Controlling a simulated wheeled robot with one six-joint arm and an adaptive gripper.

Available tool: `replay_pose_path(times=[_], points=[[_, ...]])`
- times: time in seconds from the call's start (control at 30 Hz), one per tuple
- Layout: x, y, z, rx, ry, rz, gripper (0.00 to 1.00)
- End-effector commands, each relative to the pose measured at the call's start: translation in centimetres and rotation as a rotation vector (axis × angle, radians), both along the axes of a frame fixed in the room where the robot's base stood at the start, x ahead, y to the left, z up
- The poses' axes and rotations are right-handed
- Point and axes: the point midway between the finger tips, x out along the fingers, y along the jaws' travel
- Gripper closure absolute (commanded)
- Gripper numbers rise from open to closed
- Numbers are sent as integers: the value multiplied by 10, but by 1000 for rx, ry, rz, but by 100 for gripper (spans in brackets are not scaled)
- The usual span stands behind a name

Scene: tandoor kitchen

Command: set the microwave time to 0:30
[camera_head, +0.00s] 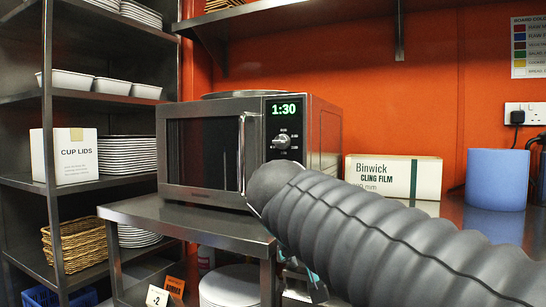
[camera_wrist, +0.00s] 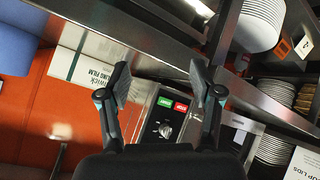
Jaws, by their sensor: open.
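The grey microwave (camera_head: 205,196) stands on a steel table with its door shut. Its green display (camera_head: 285,108) reads 1:30. A round dial (camera_head: 282,141) sits below the display; it also shows in the wrist view (camera_wrist: 165,130), beside a green button (camera_wrist: 164,102) and a red button (camera_wrist: 181,106). My gripper (camera_wrist: 159,78) is open and empty, its two fingers spread on either side of the button area in the wrist picture. I cannot tell whether it touches the panel. In the head view my sleeved arm hides the panel's lower part and most of the gripper.
A cling film box (camera_head: 394,175) and a blue cylinder (camera_head: 496,180) stand right of the microwave. A steel shelf rack (camera_head: 52,150) with plates, bowls and a cup lids box (camera_head: 66,156) is on the left. The steel table (camera_head: 190,221) has a bare front strip.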

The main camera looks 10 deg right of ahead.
Motion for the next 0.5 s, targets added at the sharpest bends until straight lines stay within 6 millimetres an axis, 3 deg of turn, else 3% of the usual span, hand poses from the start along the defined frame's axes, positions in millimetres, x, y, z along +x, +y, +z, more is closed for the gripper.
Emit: replay_pose_path(times=[0.03, 0.2, 0.33, 0.5], points=[[22, 9, 13, -31, -52, -13, 35], [76, 36, 82, -115, -272, -98, 35], [102, 62, 128, -147, -451, -163, 35], [114, 89, 170, -156, -635, -229, 35]])
